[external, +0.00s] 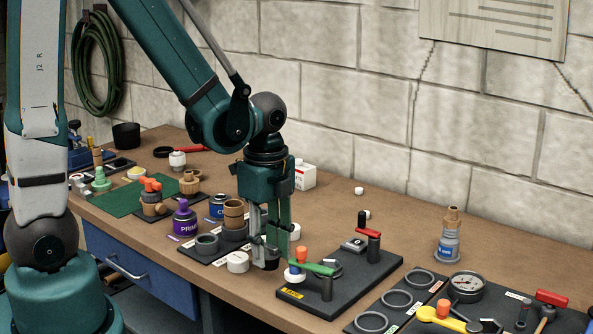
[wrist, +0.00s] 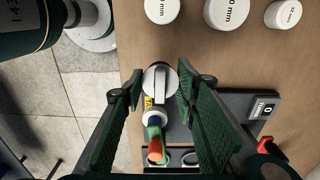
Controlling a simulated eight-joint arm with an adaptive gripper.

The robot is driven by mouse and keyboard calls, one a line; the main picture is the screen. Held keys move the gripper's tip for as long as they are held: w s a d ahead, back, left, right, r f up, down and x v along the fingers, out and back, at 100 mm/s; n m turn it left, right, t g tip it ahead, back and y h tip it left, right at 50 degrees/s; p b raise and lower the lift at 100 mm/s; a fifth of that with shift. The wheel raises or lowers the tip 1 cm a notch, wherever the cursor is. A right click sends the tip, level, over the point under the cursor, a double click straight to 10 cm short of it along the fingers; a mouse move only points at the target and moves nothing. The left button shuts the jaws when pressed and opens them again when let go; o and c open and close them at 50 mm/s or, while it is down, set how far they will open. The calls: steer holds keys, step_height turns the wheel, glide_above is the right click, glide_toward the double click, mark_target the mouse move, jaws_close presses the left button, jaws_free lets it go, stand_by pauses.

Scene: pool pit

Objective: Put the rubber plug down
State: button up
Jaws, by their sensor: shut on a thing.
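My gripper (external: 270,258) points straight down near the front edge of the bench, at the left end of a dark board. In the wrist view my gripper (wrist: 161,84) has its two green fingers around a round grey piece (wrist: 160,86) with a pale raised bar across it. This looks like the rubber plug, though its underside is hidden. In the external view only a small dark part shows at the fingertips. I cannot tell whether it touches the bench.
The dark board (external: 345,288) carries a green-handled valve (external: 313,268) with an orange top, close to my gripper's right. A white cap (external: 238,262) stands just left. A rack with pipe fittings (external: 233,213) is behind left. Bare bench lies near the blue-labelled bottle (external: 449,240).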

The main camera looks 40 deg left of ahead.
mark_target(270, 263)
steer(key=shift+f, duration=0.15)
steer(key=shift+f+b, duration=0.4)
steer(key=shift+f, duration=1.55)
steer(key=shift+f, duration=0.15)
steer(key=o, duration=0.9)
steer(key=shift+r+p, duration=1.05)
steer(key=shift+r, duration=5.1)
